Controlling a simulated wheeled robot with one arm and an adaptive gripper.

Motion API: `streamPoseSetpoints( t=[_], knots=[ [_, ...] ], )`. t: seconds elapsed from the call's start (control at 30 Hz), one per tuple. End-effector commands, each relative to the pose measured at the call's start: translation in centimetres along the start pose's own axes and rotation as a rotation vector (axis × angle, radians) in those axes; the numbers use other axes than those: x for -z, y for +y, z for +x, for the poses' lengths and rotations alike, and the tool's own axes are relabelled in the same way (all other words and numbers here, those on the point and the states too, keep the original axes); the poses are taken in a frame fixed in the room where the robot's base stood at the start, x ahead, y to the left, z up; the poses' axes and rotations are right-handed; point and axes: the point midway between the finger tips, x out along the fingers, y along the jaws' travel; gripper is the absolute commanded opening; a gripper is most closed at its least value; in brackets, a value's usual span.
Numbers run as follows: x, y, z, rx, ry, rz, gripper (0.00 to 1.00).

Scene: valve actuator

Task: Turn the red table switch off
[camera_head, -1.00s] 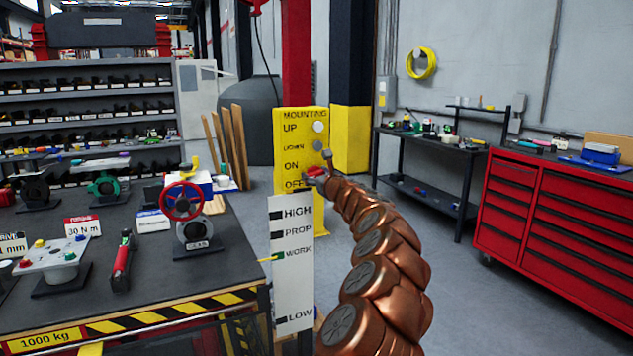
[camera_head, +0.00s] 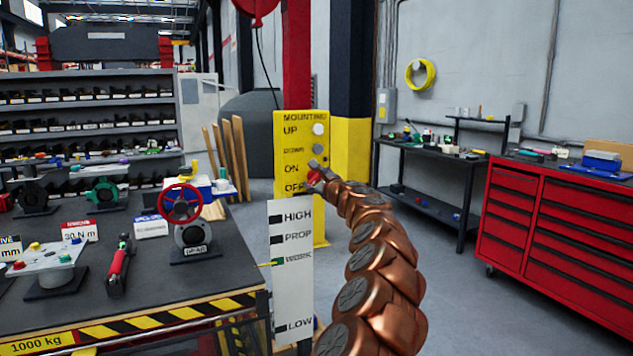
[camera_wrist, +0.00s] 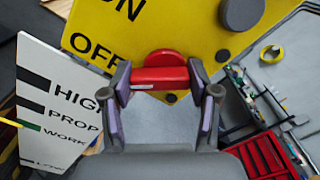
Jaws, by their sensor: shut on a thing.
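The yellow control panel (camera_head: 289,150) stands past the far right corner of the work table, lettered MOUNTING, UP, DOWN, ON and OFF. The red switch (camera_wrist: 158,73) is on it, right of the word OFF; in the head view it shows as a small red patch (camera_head: 314,178). My gripper (camera_wrist: 159,82) has one finger on each side of the red handle and is shut on it. In the wrist view the panel looks tilted while the handle lies level between my fingers. In the head view my gripper (camera_head: 317,172) partly hides the switch.
A white level sign (camera_head: 290,265) reading HIGH, PROP, WORK and LOW stands in front of the panel. The work table (camera_head: 150,285) with a red handwheel valve (camera_head: 182,202) is at left. A red tool cabinet (camera_head: 560,225) is at right. Clear floor lies between.

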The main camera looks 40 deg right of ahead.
Motion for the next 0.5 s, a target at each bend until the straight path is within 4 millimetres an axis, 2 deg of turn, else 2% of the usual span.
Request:
streamPoseSetpoints(
  t=[0.27,0.3,0.5],
  knots=[
    [0.07,0.06,0.01,-0.001,0.001,0.000,0.26],
    [0.07,0.06,0.01,-0.001,0.000,0.001,0.61],
    [0.03,0.05,0.01,-0.001,0.000,0.001,0.82]
  ],
)
